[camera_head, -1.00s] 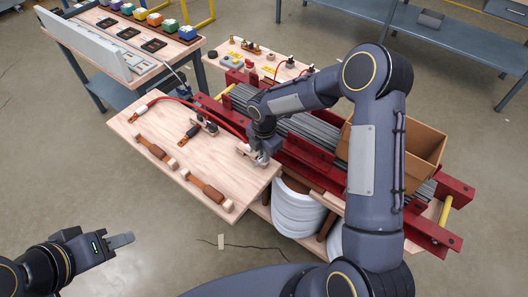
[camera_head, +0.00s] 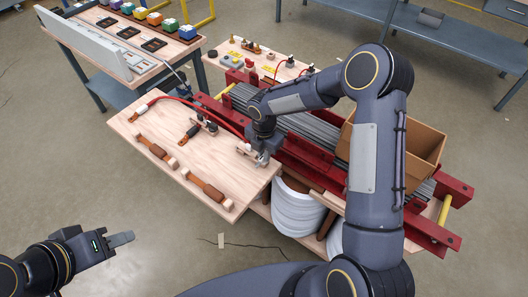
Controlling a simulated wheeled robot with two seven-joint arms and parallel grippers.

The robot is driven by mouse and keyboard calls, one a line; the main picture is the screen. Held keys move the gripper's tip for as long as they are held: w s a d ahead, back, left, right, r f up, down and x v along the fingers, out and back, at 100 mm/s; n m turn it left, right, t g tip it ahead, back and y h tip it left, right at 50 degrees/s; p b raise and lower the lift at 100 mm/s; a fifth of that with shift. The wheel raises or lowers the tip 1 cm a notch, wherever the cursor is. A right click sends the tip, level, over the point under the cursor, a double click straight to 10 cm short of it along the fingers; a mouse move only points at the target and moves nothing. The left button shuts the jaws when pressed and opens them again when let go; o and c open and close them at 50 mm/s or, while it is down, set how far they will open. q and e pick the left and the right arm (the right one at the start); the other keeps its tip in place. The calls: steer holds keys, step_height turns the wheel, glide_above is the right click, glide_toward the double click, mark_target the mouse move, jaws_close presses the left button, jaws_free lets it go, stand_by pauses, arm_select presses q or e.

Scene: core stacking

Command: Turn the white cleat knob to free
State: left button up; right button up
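The white cleat knob appears as a small white piece (camera_head: 244,148) at the right part of the light wooden board (camera_head: 215,165). My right gripper (camera_head: 261,160) points down right beside it, at the board's right edge. Its fingers are small and partly hidden by the wrist, so I cannot tell whether they are open or touching the knob. My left gripper (camera_head: 122,240) is low at the left, away from the board and over the floor, with nothing seen in it. Its fingers overlap in this view.
Two brown-strapped wooden handles (camera_head: 203,186) and a dark-handled tool (camera_head: 190,133) lie on the board. A red cable (camera_head: 185,101) curves across its back. Red clamp beams (camera_head: 310,155) with grey stacked sheets stand behind my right gripper. A cardboard box (camera_head: 424,145) is to the right.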

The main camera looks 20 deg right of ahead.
steer(key=o, duration=0.4)
steer(key=shift+c, duration=0.2)
step_height(320, 180, up, 8)
steer(key=shift+f, duration=0.1)
stand_by(0.5)
steer(key=s+d+r+m+t+y+p, duration=0.1)
steer(key=s+d+r+m, duration=0.2)
steer(key=s+r+m, duration=0.4)
steer(key=s+d+r+m+t, duration=0.1)
steer(key=s+d+r+m, duration=0.3)
steer(key=s+r+m, duration=0.3)
steer(key=s+r+m+t+y, duration=0.1)
steer(key=s+m, duration=0.5)
steer(key=s, duration=0.1)
steer(key=s+a+r+m+t+y+p, duration=0.1)
steer(key=s+m+t, duration=0.1)
steer(key=s+m, duration=0.4)
steer(key=shift+s+a+r+m+t+y, duration=0.15)
steer(key=shift+s+r+m+t+y, duration=0.2)
steer(key=shift+m, duration=0.45)
